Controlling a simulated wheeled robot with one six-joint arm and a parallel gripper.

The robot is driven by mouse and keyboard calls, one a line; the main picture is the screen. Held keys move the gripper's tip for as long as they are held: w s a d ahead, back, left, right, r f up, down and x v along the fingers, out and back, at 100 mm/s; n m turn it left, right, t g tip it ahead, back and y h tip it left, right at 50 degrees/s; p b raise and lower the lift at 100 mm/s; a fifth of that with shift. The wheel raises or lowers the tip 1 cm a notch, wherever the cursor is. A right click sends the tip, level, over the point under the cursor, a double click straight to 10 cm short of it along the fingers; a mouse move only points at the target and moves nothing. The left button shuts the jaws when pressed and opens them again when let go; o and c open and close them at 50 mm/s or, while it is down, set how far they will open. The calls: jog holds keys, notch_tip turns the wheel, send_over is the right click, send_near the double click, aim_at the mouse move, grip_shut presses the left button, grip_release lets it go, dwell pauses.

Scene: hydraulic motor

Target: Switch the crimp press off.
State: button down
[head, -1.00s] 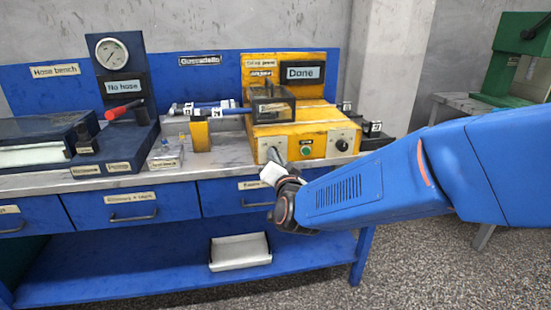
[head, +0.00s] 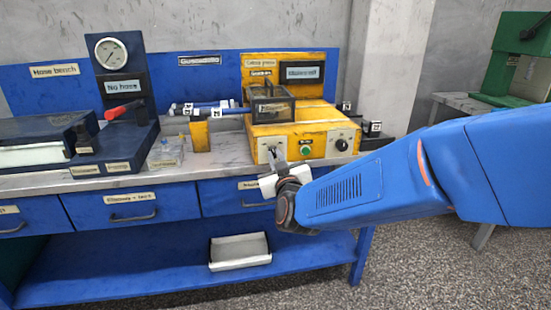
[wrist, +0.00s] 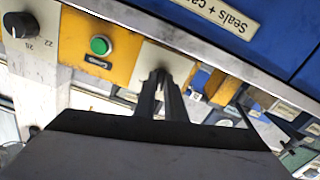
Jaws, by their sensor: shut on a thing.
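The yellow crimp press (head: 320,144) stands on the right part of the bench.
A green button (head: 305,150) and a black knob (head: 341,145) are to the right of the switch on the panel. A clear-sided guard (head: 272,108) stands on the press. Drawers (head: 130,206) lie below the bench edge. Open floor is at the right.

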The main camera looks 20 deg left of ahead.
jog(key=n, duration=0.5)
jog(key=shift+n, duration=0.4)
dwell(0.4)
jog(key=c, duration=1.8)
grip_release()
jog(key=v, duration=1.7)
jog(key=shift+s+d+f, duration=0.1)
jog(key=shift+s+d, duration=0.05)
jog(key=shift+d, duration=0.05)
jog(key=shift+d, duration=0.1)
